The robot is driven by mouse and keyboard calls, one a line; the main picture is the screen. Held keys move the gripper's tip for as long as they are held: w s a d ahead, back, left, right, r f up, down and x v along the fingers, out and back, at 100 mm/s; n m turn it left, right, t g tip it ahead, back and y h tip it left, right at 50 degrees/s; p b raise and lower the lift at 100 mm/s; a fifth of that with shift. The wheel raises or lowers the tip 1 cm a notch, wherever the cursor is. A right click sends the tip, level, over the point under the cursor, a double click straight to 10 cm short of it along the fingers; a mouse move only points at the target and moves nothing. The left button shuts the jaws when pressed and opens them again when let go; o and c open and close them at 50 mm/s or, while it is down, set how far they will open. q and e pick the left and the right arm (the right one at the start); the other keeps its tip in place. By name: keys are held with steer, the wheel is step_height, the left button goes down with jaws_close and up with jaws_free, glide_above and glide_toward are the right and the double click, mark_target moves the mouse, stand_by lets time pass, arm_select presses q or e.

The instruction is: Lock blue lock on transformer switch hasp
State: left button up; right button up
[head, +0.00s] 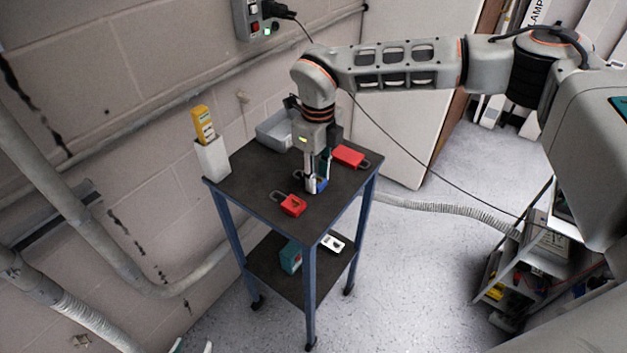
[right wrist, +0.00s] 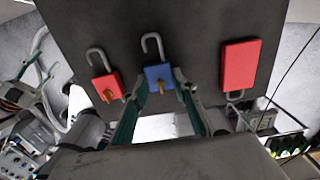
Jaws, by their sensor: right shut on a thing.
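The blue lock (head: 320,184) lies on the dark top of a small cart, mostly hidden by my right gripper (head: 317,182) in the head view. I cannot make out a switch hasp.
A red padlock (head: 292,204) and a larger red lock (head: 349,156) lie on either side. A grey bin (head: 274,131) and a white holder (head: 212,159) with a yellow device stand on the cart (head: 250,187). A switch box (head: 255,20) is on the wall.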

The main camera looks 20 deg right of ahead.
steer(key=shift+r+p, duration=2.05)
steer(key=shift+r, duration=1)
steer(key=shift+c, duration=0.2)
steer(key=s+d+r+n, duration=0.1)
steer(key=s+d+n, duration=0.3)
steer(key=n, duration=1)
steer(key=s+d+r+n, duration=0.1)
steer(key=s+d+n, duration=0.2)
steer(key=n, duration=1.1)
steer(key=s, duration=0.3)
steer(key=shift+s+d, duration=0.2)
steer(key=shift+d, duration=0.2)
steer(key=shift+r, duration=0.1)
